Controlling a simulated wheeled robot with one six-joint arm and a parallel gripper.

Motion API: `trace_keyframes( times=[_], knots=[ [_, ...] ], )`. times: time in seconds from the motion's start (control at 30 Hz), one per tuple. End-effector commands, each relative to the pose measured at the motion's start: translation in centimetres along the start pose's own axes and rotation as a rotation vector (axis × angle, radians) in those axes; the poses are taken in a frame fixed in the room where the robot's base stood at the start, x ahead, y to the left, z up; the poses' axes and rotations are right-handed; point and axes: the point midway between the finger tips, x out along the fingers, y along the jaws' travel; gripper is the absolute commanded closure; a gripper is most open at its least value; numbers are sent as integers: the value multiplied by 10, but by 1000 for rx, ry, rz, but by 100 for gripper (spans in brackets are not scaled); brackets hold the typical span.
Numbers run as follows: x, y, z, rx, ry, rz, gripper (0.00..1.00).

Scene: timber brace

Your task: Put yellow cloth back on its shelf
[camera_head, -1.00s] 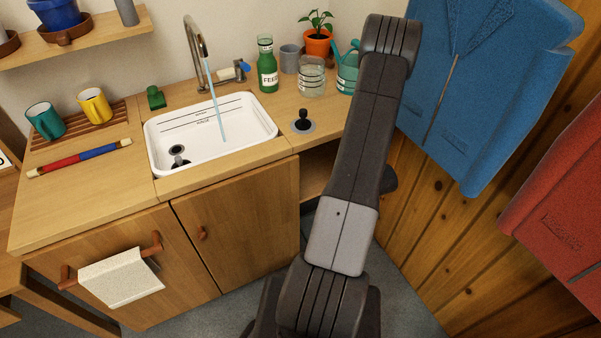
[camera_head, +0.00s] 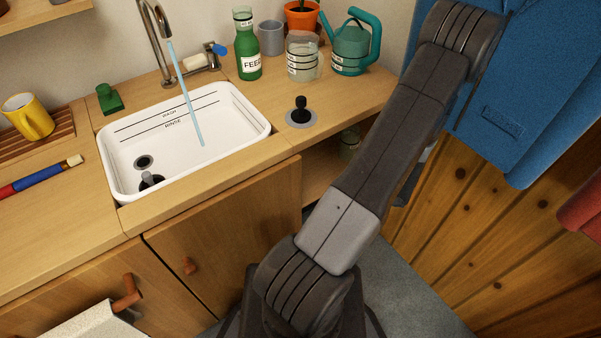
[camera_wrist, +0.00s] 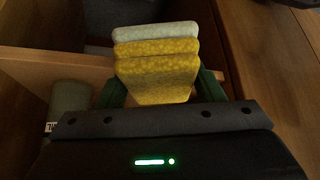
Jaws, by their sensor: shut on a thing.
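In the wrist view a folded yellow cloth (camera_wrist: 158,72) is held between the green fingers of my gripper (camera_wrist: 160,90). A pale layer or second item (camera_wrist: 155,32) lies just beyond its far edge; I cannot tell whether they touch. A wooden shelf board (camera_wrist: 60,72) runs beside and behind the cloth at the left. In the head view my arm reaches down toward the open shelf space (camera_head: 322,178) right of the cabinet door; the gripper and the cloth are hidden there.
A green-grey jar (camera_wrist: 70,102) stands left of my gripper in the wrist view. On the counter are a sink (camera_head: 235,160) with running water, a green bottle (camera_head: 246,50), a glass jar (camera_head: 303,62) and a teal watering can (camera_head: 350,55). A blue coat (camera_head: 520,110) hangs at the right.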

Motion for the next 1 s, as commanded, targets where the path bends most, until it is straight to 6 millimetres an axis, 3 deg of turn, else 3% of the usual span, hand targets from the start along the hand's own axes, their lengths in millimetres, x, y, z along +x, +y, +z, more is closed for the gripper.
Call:
trace_keyframes(
  times=[0.5,1.0],
  knots=[
    [58,0,-86,-8,0,-1,67],
    [88,0,-135,-7,0,0,67]
  ],
)
